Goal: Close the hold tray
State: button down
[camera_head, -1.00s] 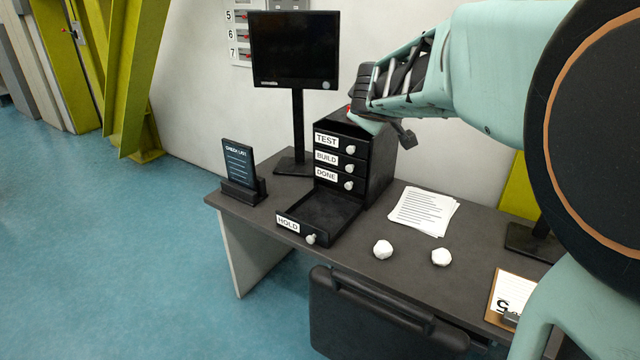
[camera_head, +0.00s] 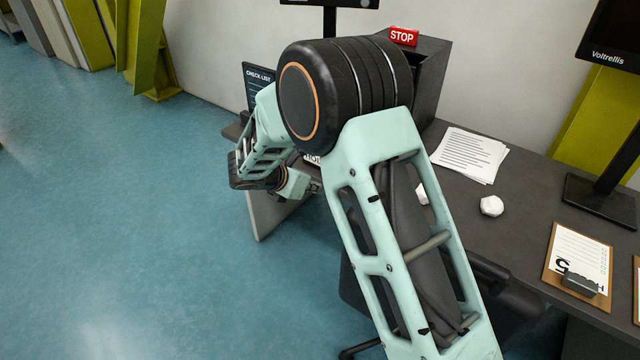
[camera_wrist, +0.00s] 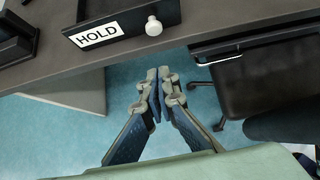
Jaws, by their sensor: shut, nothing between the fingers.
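The black hold tray (camera_wrist: 172,12) shows at the top of the wrist view. Its front carries a white HOLD label (camera_wrist: 100,35) and a round white knob (camera_wrist: 153,26). The front stands at the desk's near edge, so the tray is pulled out. In the head view my arm hides nearly all of the tray; only a scrap of its label (camera_head: 312,159) shows. My gripper (camera_wrist: 158,76) is shut and empty. In the wrist view its fingertips are below the knob, over the floor beyond the desk edge, apart from the tray.
The dark desk (camera_head: 500,225) holds papers (camera_head: 468,154), a white crumpled ball (camera_head: 491,205) and a clipboard (camera_head: 578,262). The black drawer cabinet (camera_head: 432,75) has a red STOP sign (camera_head: 403,36). A black chair (camera_wrist: 262,78) stands right of my gripper. Floor left of the desk is clear.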

jog(key=w+d+f, duration=0.5)
jog(key=w, duration=0.3)
jog(key=shift+w+d+f, duration=0.3)
jog(key=shift+d+f, duration=0.05)
jog(key=shift+f, duration=0.05)
